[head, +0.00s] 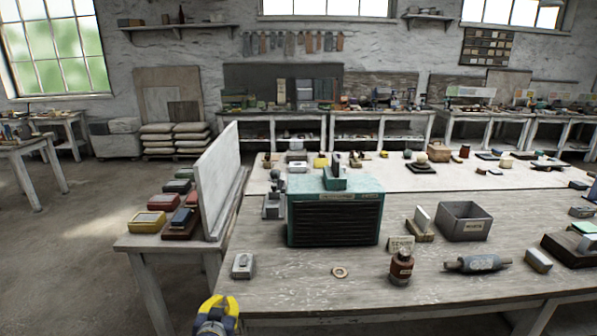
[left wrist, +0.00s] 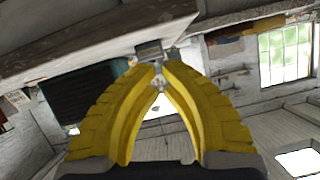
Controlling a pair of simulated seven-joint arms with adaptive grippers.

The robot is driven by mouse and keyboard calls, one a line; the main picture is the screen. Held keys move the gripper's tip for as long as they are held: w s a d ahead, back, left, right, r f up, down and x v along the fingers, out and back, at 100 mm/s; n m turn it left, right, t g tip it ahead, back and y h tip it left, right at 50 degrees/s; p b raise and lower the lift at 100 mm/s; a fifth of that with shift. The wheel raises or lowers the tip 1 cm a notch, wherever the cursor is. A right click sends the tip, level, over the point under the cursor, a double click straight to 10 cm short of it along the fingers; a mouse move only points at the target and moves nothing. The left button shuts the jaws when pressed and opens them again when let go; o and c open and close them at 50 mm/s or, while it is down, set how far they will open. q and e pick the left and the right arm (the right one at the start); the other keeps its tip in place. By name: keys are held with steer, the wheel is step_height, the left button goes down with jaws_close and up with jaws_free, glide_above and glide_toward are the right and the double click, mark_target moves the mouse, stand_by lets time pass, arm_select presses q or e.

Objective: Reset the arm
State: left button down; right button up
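My left gripper (head: 217,302) shows at the bottom of the head view, in front of the near table edge and below the tabletop's left end. In the left wrist view its two yellow fingers (left wrist: 160,80) arch inward and come together at the tips. Nothing is held between them. My right gripper is not visible in either view.
An upright pale board (head: 218,182) stands at left. Floor left is clear.

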arm_select(q)
steer(key=s+a+f+m+g+y, duration=0.1)
steer(key=s+a+f+m+g, duration=0.2)
steer(key=s, duration=0.8)
steer(key=s+a+f+m+g+y, duration=0.1)
steer(key=s+a+f, duration=0.25)
steer(key=s, duration=0.75)
steer(key=s+a+f+m+g+y, duration=0.1)
steer(key=s+a+f+m+g, duration=0.2)
steer(key=s, duration=0.7)
steer(key=s+d+f+n+g+h, duration=0.1)
steer(key=s+d+f+h, duration=0.15)
steer(key=f, duration=1.45)
steer(key=s+d+f+g+h, duration=0.1)
steer(key=d+f, duration=0.3)
steer(key=f, duration=1.2)
steer(key=s+f+n+g+h, duration=0.1)
steer(key=s+f+n+g, duration=0.1)
steer(key=s+f, duration=1.7)
steer(key=shift+s+d+f+n+g, duration=0.2)
steer(key=shift+s+f+n+g, duration=0.25)
steer(key=shift+s, duration=0.7)
